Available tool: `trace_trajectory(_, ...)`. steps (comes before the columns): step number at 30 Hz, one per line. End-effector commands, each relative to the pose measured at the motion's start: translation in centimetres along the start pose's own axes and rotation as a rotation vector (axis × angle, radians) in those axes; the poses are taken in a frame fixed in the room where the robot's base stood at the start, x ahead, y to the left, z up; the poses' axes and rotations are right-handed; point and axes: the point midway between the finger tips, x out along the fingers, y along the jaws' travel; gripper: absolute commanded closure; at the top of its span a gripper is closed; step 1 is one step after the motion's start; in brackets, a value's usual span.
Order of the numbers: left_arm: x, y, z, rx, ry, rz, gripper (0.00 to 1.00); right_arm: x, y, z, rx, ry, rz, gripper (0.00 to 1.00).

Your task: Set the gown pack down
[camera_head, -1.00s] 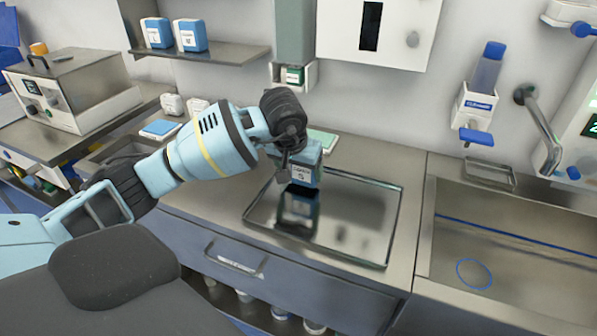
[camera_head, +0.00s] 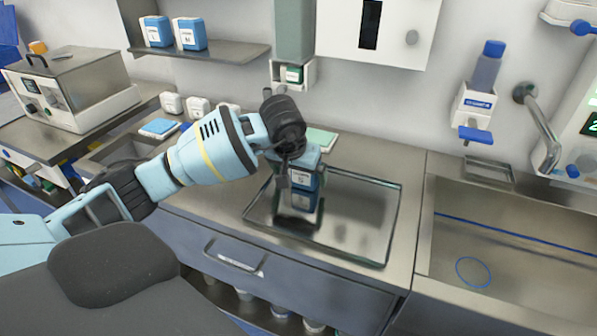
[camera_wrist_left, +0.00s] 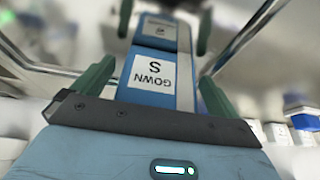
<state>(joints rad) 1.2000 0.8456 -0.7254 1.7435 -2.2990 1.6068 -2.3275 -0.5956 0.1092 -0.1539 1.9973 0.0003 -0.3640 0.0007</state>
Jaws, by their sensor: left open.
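The gown pack (camera_head: 308,178) is a blue box with a white label, upright on the shiny steel tray (camera_head: 375,247), near its left back part. Its reflection shows directly below it. In the left wrist view the gown pack (camera_wrist_left: 183,88) lies between the two green fingers, its label reading GOWN S upside down. My left gripper (camera_head: 290,182) is open around the pack, and the wrist view shows gaps beside the fingers (camera_wrist_left: 156,88). The pack's far side is hidden. My right gripper is not in view.
Two similar blue packs (camera_head: 173,32) stand on the wall shelf (camera_head: 232,51). A steel sink (camera_head: 520,265) is to the right of the tray. A green flat item (camera_head: 322,139) lies behind the pack. The right part of the tray is clear.

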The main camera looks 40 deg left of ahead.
Motion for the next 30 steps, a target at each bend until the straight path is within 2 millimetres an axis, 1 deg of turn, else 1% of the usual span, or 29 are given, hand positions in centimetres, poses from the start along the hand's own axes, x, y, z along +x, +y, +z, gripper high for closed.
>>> trace_trajectory(4, -0.7, 0.0, -0.2, 0.000, 0.002, 0.001, 0.01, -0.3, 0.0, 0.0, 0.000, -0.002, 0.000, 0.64)
trace_trajectory(7, -1.9, 0.0, -0.3, 0.000, 0.004, 0.001, 0.01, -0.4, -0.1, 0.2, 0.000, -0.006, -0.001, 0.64)
trace_trajectory(15, -7.3, 0.0, -0.3, 0.001, 0.006, 0.001, 0.01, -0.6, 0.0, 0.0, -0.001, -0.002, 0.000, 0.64)
trace_trajectory(21, -10.6, 0.0, -0.2, 0.000, 0.003, 0.001, 0.01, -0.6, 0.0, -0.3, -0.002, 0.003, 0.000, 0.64)
trace_trajectory(25, -11.8, 0.0, -0.2, 0.000, 0.001, 0.001, 0.01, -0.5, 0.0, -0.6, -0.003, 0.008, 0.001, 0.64)
trace_trajectory(30, -12.3, 0.0, -0.1, 0.000, -0.001, 0.000, 0.01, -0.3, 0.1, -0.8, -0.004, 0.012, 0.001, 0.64)
